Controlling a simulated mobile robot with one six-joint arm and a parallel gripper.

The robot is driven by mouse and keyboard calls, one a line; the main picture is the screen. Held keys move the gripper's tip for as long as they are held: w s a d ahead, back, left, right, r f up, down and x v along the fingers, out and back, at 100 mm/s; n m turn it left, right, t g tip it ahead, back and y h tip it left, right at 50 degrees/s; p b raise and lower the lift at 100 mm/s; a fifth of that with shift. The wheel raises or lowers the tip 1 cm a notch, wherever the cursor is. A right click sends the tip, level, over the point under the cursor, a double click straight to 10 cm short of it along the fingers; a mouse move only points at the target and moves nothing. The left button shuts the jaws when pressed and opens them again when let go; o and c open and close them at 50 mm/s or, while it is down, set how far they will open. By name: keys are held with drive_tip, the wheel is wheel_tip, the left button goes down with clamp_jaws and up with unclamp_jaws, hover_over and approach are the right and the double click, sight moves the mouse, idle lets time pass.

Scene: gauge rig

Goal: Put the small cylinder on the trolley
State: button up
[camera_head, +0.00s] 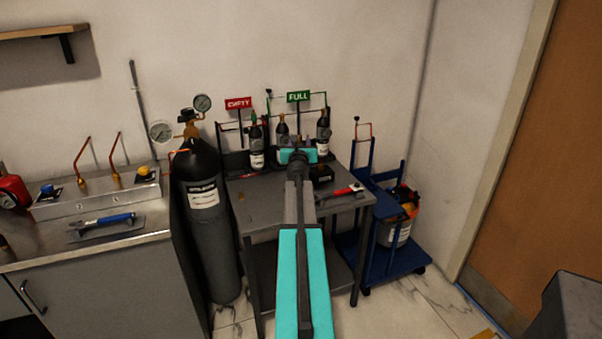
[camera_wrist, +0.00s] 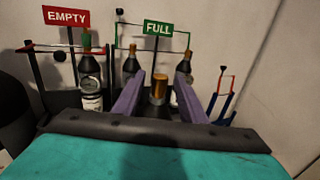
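Several small dark cylinders stand in the racks at the back of the grey table. One with a white label (camera_head: 257,158) is at the red EMPTY sign; it also shows in the wrist view (camera_wrist: 90,85). Two more, one at right (camera_head: 323,130), are by the green FULL sign. The blue trolley (camera_head: 375,262) stands right of the table, with a loaded bucket on it. My gripper (camera_wrist: 159,88) is open over the table, its purple fingers apart. A gold-topped dark object (camera_wrist: 159,90) shows between them, with gaps visible; whether it is within reach, I cannot tell.
A large black gas cylinder (camera_head: 210,220) with gauges stands left of the table. A red-handled tool (camera_head: 345,191) and a small black box (camera_head: 321,174) lie on the tabletop. A steel counter (camera_head: 95,250) is at left, and a wooden door (camera_head: 540,150) at right.

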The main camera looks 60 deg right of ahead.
idle(0.4)
clamp_jaws()
idle(1.3)
